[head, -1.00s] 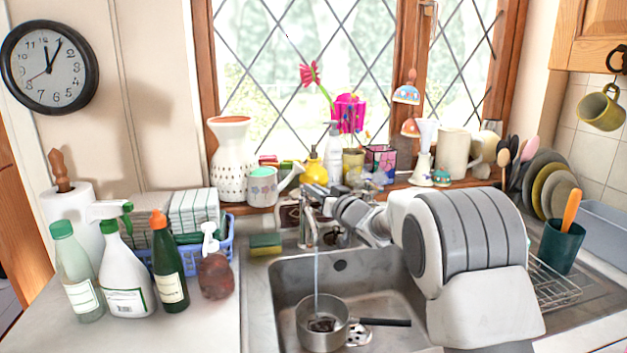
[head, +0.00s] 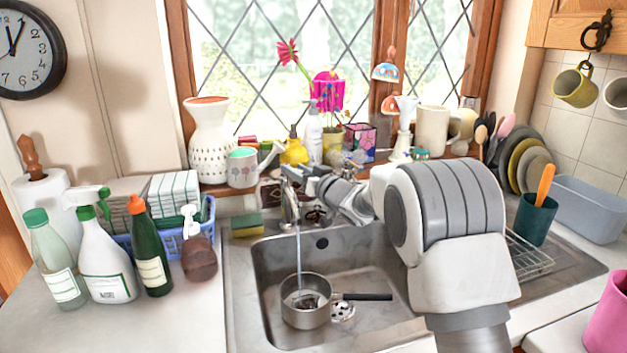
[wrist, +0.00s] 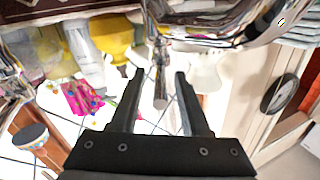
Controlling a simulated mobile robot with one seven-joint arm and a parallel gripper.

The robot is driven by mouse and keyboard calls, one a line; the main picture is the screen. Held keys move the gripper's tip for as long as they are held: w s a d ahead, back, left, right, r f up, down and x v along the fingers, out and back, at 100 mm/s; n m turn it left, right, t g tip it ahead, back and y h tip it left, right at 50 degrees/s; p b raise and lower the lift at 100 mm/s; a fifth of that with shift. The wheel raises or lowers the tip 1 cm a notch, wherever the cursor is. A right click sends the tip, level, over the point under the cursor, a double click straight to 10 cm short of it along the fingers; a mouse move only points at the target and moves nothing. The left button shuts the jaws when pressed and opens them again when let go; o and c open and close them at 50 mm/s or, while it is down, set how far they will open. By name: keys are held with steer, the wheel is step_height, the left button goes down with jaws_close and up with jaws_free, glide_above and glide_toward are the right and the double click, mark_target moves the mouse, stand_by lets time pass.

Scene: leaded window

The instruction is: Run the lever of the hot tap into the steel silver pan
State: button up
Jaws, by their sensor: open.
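The silver pan (head: 306,314) stands in the sink, its black handle pointing right. A thin stream of water (head: 299,255) falls from the chrome tap (head: 290,208) into the pan. My gripper (head: 290,172) is at the top of the tap, small and partly hidden among the things behind it. In the wrist view my gripper (wrist: 159,75) is open, with a thin chrome lever (wrist: 160,98) between its two black fingers. I see no clear contact between the fingers and the lever. Which lever is the hot one cannot be told from markings.
A yellow-green sponge (head: 247,225) lies at the sink's back left. Bottles, including a green one (head: 149,255), crowd the left counter. The sill behind the tap holds a white vase (head: 209,150) and a watering can (head: 242,168). A dish rack (head: 528,257) stands to the right.

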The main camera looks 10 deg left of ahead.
steer(key=v, duration=1.7)
steer(key=shift+r, duration=0.1)
steer(key=shift+c, duration=0.3)
stand_by(0.4)
jaws_close()
steer(key=w+d+f+m+g+y+p, duration=0.2)
steer(key=w+d+m+g+y+p, duration=0.15)
steer(key=w+m+p, duration=0.9)
steer(key=s+a+r+m+b, duration=0.1)
steer(key=a+m+b, duration=0.1)
steer(key=a, duration=0.9)
steer(key=shift+s+r, duration=0.2)
